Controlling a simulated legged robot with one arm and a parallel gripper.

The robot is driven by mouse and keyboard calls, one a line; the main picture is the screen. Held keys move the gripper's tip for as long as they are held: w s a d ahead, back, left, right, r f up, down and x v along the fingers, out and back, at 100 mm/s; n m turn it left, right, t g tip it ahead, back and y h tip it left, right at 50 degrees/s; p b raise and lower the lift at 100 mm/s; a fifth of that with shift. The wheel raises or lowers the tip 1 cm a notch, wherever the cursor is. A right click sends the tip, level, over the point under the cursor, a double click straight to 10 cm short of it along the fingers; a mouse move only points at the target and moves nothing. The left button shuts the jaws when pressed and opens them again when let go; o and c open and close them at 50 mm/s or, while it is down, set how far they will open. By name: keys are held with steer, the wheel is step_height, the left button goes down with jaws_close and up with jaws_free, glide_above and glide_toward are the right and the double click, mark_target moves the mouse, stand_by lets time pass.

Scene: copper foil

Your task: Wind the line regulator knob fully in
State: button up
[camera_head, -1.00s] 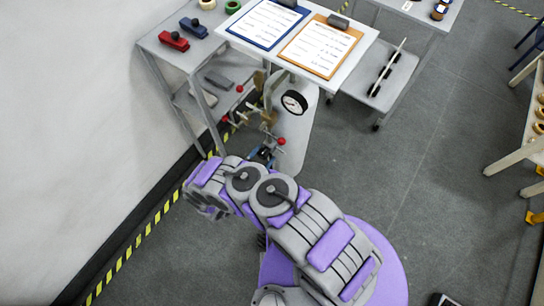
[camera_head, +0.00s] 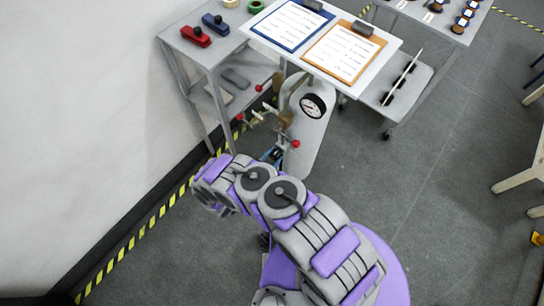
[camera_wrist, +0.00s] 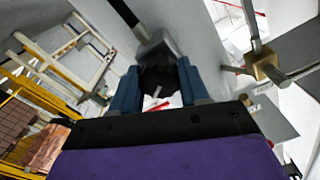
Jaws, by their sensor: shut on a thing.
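In the wrist view, a dark round knob (camera_wrist: 158,80) sits between the two blue fingers of my gripper (camera_wrist: 160,88). The fingers are shut on it, one on each side. It appears to be the line regulator knob. A pale pointer-like mark and a red mark show near its lower edge. In the head view my gripper (camera_head: 272,155) is at the regulator fittings, low in front of the grey gas cylinder (camera_head: 310,143). The knob itself is hidden there. Brass fittings (camera_head: 285,118) and a round white gauge (camera_head: 313,105) are just above.
Red-ended handles (camera_head: 296,143) stick out close to my gripper. A white table (camera_head: 390,45) with two clipboards overhangs the cylinder. A grey shelf stand (camera_head: 205,55) is at the left, by the wall. Open floor (camera_head: 430,170) lies to the right.

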steer(key=shift+m, duration=0.4)
stand_by(0.6)
